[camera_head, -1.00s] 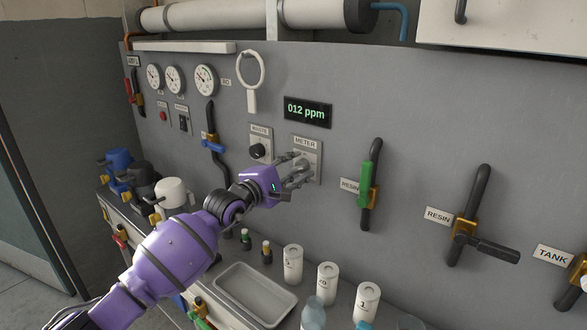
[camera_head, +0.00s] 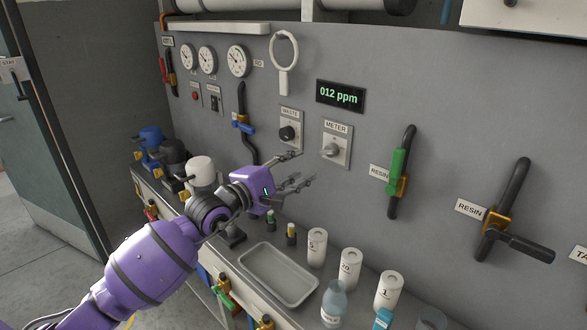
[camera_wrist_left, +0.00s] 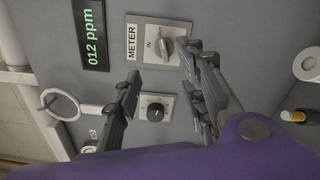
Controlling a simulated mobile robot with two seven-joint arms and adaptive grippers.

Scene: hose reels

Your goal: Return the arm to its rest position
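My left gripper (camera_head: 294,168) is open and empty, out in front of the grey panel. It is below the METER knob (camera_head: 331,149) and the WASTE knob (camera_head: 287,133), apart from both. In the left wrist view its two spread fingers (camera_wrist_left: 165,98) show with nothing between them but panel. The METER knob (camera_wrist_left: 165,47) and the black WASTE knob (camera_wrist_left: 155,112) show beyond the fingers. My purple left arm comes in from the lower left over the counter. My right gripper is not in view.
The display (camera_head: 340,95) reads 012 ppm. A grey tray (camera_head: 312,291), several white canisters (camera_head: 349,268) and a clear bottle (camera_head: 334,304) stand on the counter below the arm. A green-handled valve (camera_head: 397,168) is on the panel to the right.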

